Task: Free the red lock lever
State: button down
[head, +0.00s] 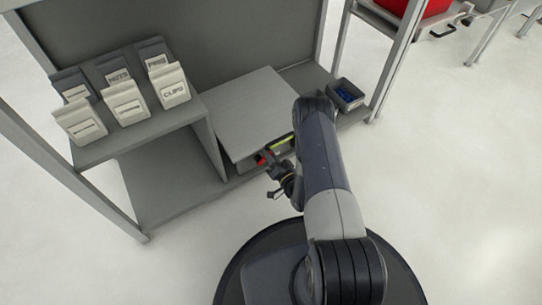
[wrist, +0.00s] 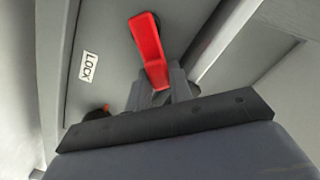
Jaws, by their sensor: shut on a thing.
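The red lock lever (wrist: 147,42) stands out from a grey panel in the wrist view, beside a white label reading LOCK (wrist: 89,66). Its upper part is wide and its lower end lies between the fingers of my gripper (wrist: 160,90), which is shut on it. In the head view a small red patch of the lever (head: 261,159) shows at the front of the grey cabinet (head: 250,110). My gripper (head: 277,168) is right at it, and my arm hides part of the cabinet front.
Several labelled bins (head: 125,104) stand on a raised grey shelf to the left. A small dark bin with blue things (head: 346,93) stands to the right of the cabinet. Rack posts flank the bench. The pale floor (head: 450,190) at right is clear.

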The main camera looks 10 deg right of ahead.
jog(key=c, duration=1.3)
grip_release()
